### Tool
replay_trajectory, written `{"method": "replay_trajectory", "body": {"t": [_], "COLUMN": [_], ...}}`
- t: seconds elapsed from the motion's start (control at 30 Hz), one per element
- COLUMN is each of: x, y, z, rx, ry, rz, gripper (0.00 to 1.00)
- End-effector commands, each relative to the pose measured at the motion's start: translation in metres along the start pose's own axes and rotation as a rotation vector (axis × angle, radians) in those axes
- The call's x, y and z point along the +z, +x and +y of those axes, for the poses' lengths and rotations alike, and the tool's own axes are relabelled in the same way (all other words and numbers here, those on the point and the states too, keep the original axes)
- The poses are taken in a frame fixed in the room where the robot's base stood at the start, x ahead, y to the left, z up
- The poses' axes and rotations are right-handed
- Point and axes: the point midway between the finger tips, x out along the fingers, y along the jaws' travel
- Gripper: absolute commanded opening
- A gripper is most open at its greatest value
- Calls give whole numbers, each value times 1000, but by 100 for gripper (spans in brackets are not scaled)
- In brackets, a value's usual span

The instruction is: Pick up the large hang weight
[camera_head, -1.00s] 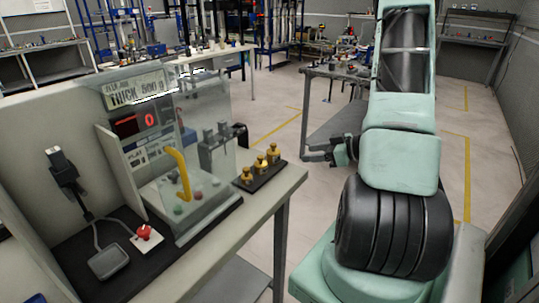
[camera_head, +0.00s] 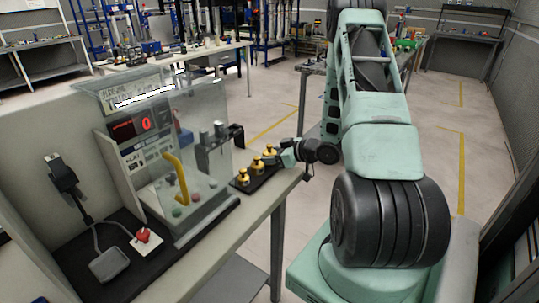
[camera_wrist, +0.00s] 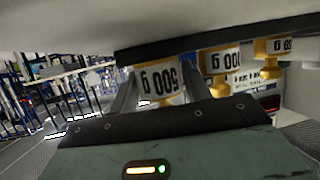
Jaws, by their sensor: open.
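My gripper is open and I cannot tell whether a finger touches the weight. In the head view my gripper (camera_head: 284,158) is at the far end of the dark weight stand, beside the farthest brass weight (camera_head: 270,151), which appears to be the large one. Two other brass weights stand nearer, the middle one (camera_head: 258,164) and the nearest one (camera_head: 243,178).
The dark stand (camera_head: 263,181) sits near the right edge of the workbench (camera_head: 228,227). Left of it is a clear-walled machine with a red display (camera_head: 146,123) and a yellow curved handle (camera_head: 176,176). Open floor lies right of the bench.

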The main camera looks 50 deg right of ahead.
Motion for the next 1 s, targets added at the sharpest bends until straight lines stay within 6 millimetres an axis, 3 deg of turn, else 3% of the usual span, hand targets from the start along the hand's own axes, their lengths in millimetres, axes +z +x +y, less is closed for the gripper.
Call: {"method": "replay_trajectory", "body": {"t": [0.27,0.43,0.77,1.0], "x": [0,0,-4,-26], "y": [4,3,2,-7], "z": [0,0,0,1], "rx": [0,0,1,2], "ry": [-1,-1,-3,-7], "rz": [0,0,2,3], "gripper": [48,3,3,3]}}
